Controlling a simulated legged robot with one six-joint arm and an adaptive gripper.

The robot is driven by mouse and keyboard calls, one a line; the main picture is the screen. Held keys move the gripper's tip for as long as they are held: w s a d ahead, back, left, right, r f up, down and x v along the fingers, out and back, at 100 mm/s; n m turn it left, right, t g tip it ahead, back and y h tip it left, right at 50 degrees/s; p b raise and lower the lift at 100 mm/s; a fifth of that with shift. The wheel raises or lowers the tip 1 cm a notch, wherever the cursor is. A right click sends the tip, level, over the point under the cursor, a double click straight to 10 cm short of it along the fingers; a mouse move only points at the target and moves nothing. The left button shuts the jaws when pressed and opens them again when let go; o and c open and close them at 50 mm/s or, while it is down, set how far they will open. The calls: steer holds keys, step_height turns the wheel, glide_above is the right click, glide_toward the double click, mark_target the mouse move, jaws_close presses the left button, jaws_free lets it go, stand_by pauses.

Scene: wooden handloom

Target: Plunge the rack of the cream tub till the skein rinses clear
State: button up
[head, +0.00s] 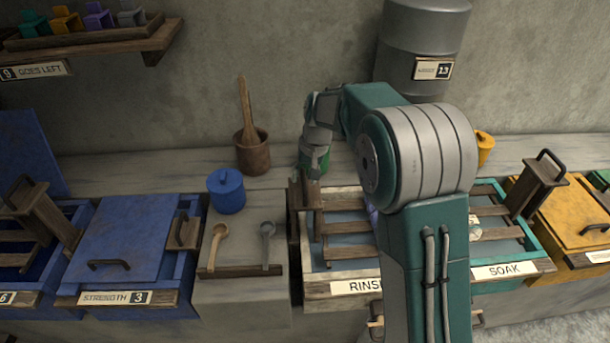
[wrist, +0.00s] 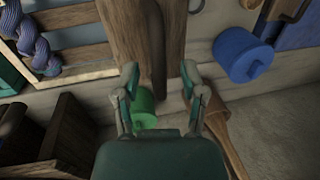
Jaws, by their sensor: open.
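The cream tub (head: 340,275) with the RINSE label stands in the middle of the head view, partly hidden by my arm. Its wooden rack has slats (head: 347,228) and an upright (head: 311,200) at the left. A blue-purple skein (wrist: 36,45) hangs on the slats in the wrist view; only a sliver shows beside my arm in the head view. My gripper (head: 316,172) is above the upright's top. In the wrist view my gripper (wrist: 159,72) is open, its fingers either side of the wooden upright (wrist: 152,35). I cannot tell whether they touch it.
A green pot (head: 316,165) stands behind my gripper, and a wooden mortar (head: 252,155) to its left. A blue pot (head: 226,192) and two spoons lie on the left counter. The blue STRENGTH tub (head: 130,230) and green SOAK tub (head: 540,262) flank the area.

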jaws_close()
step_height(320, 180, down, 15)
steer(key=shift+f, duration=0.2)
stand_by(0.4)
steer(key=shift+s, duration=0.1)
jaws_free()
steer(key=shift+f, duration=0.15)
steer(key=shift+r, duration=0.25)
